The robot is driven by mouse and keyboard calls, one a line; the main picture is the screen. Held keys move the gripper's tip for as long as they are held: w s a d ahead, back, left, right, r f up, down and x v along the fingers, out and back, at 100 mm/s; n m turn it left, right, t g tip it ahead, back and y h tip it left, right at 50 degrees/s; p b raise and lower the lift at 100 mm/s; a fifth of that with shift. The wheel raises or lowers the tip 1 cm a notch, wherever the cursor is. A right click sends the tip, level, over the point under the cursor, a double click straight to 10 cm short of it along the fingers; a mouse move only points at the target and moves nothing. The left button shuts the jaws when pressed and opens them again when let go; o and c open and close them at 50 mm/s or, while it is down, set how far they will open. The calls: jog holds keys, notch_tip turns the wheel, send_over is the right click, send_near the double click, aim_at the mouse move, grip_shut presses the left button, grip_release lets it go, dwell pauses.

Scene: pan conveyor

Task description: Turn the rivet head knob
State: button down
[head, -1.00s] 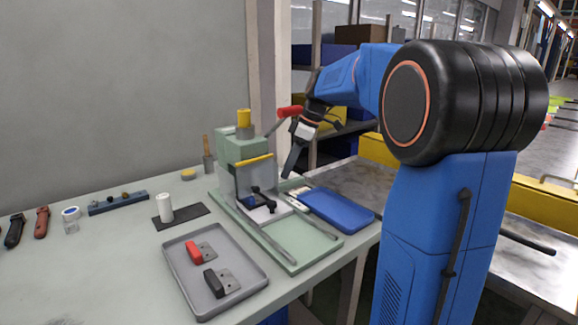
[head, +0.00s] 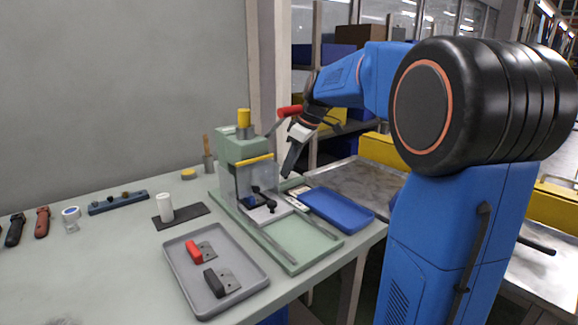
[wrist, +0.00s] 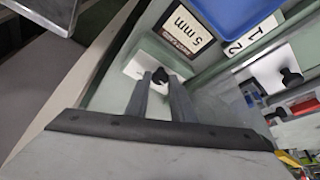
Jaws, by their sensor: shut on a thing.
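The rivet head knob (wrist: 160,75) is a small black knob on a white plate beside a "5 mm" label (wrist: 184,26) in the wrist view. My gripper (wrist: 163,79) has its two fingertips on either side of this knob and is shut on it. In the head view my gripper (head: 287,172) points down at the right side of the green press (head: 240,150). There the knob is hidden from view. How far the knob is turned cannot be told.
A blue tray (head: 340,207) lies right of the press, close to my gripper. Other black knobs (head: 268,209) sit on the press's front. A red-ended lever (head: 290,111) sticks out near my wrist. A grey tray (head: 180,285) holds a red-handled and a black-handled piece.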

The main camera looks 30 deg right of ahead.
jog(key=shift+s+a+m+t+h, duration=0.1)
jog(key=shift+m+t+h, duration=0.25)
jog(key=shift+m, duration=0.7)
jog(key=shift+a+m+t+h, duration=0.15)
jog(key=shift+m+h, duration=0.3)
jog(key=shift+m, duration=0.6)
jog(key=shift+d, duration=0.1)
jog(key=c, duration=1.5)
grip_release()
jog(key=shift+c, duration=0.2)
jog(key=v, duration=1.7)
jog(key=shift+r, duration=0.25)
